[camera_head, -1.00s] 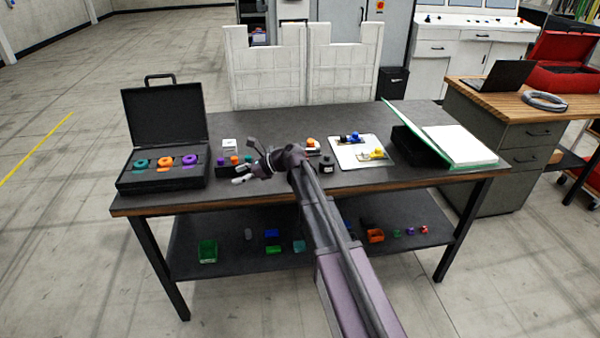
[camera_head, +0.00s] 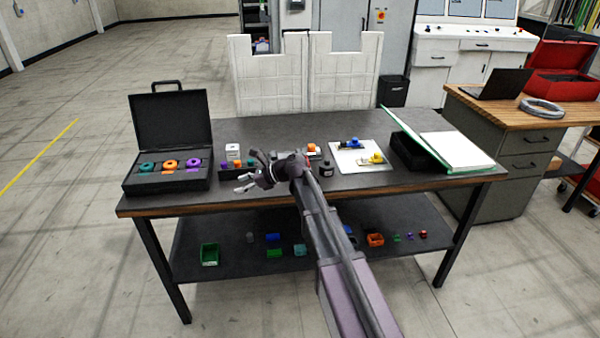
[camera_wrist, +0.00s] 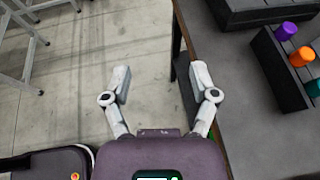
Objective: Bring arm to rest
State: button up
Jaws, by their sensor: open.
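My gripper (camera_head: 245,182) is at the front edge of the dark workbench (camera_head: 330,183), pointing left in the head view. In the wrist view, my gripper (camera_wrist: 162,85) has its two fingers spread wide, with nothing between them.
An open black case (camera_head: 170,120) with colored rings stands at left. A dark rack (camera_wrist: 275,65) with purple and orange pegs sits near my gripper. A white board (camera_head: 350,162) and a green binder (camera_head: 440,140) lie at right. Several small bins sit on the lower shelf (camera_head: 200,265).

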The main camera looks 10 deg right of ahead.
dwell(0.3)
jog(key=s+d+f+n+h, duration=0.3)
jog(key=s+d+n+h, duration=0.1)
jog(key=s+d+n, duration=0.2)
jog(key=s+d+f+n+g+h, duration=0.1)
jog(key=s+d+f+n+h, duration=0.3)
jog(key=s+d+n, duration=0.3)
jog(key=s+d+f+n+g+h, duration=0.1)
jog(key=s+d+f+n+h, duration=0.3)
jog(key=s+d+n, duration=0.3)
jog(key=s+d+h, duration=0.1)
jog(key=s+d, duration=0.2)
jog(key=s, duration=0.3)
jog(key=shift+f, duration=0.25)
jog(key=shift+c, duration=1.3)
